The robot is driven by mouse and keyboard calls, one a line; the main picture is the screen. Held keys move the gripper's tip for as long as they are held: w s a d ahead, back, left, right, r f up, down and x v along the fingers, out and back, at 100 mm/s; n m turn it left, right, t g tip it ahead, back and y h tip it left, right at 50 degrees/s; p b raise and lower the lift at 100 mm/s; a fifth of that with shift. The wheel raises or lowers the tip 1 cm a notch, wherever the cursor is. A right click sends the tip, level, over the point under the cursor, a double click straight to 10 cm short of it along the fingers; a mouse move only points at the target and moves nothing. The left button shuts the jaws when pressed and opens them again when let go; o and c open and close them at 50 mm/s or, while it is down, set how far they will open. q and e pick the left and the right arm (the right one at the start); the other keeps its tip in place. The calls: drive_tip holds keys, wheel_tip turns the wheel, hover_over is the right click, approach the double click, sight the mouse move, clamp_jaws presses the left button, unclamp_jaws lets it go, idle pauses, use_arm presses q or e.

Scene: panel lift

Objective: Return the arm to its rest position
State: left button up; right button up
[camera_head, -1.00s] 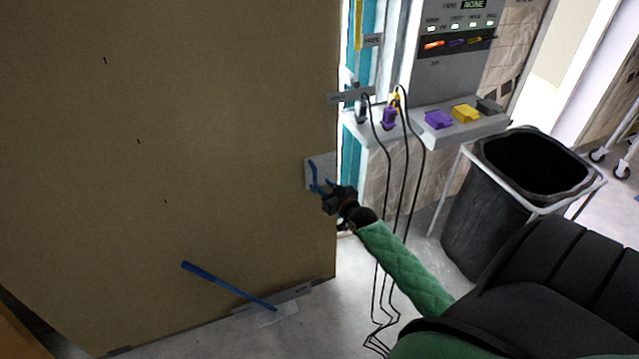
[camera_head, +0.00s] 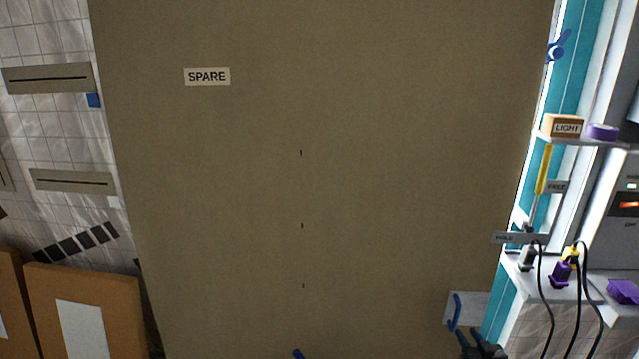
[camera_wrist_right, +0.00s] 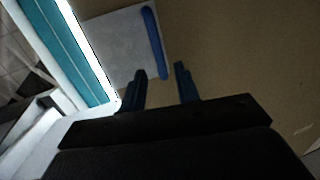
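My right gripper (camera_head: 480,346) is at the bottom right of the head view, beside the lower right edge of a large brown panel (camera_head: 330,120). In the right wrist view its two fingers (camera_wrist_right: 162,88) stand apart with nothing between them. A blue handle (camera_head: 454,312) on a grey plate (camera_head: 474,304) is just beyond the fingers; it also shows in the wrist view (camera_wrist_right: 154,43). I cannot tell whether a finger touches it. Most of my right arm is out of the head view.
A shelf (camera_head: 585,139) carries a "LIGHT" box (camera_head: 563,126) and a purple roll (camera_head: 603,132). Below, plugs with hanging black cables (camera_head: 578,310) are close to the right gripper. Cardboard boxes (camera_head: 85,300) stand at the left.

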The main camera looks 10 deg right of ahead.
drive_tip(key=s+a+f+n+g, duration=0.2)
drive_tip(key=s+a+f+g, duration=0.5)
drive_tip(key=s+a+g, duration=0.15)
drive_tip(key=s+a+f+g+y, duration=0.1)
drive_tip(key=s+a+g, duration=0.6)
drive_tip(key=s+a, duration=1.8)
drive_tip(key=s, duration=0.3)
drive_tip(key=shift+a+f+n+y, duration=0.15)
drive_tip(key=shift+n+y, duration=0.15)
drive_tip(key=shift+y, duration=0.1)
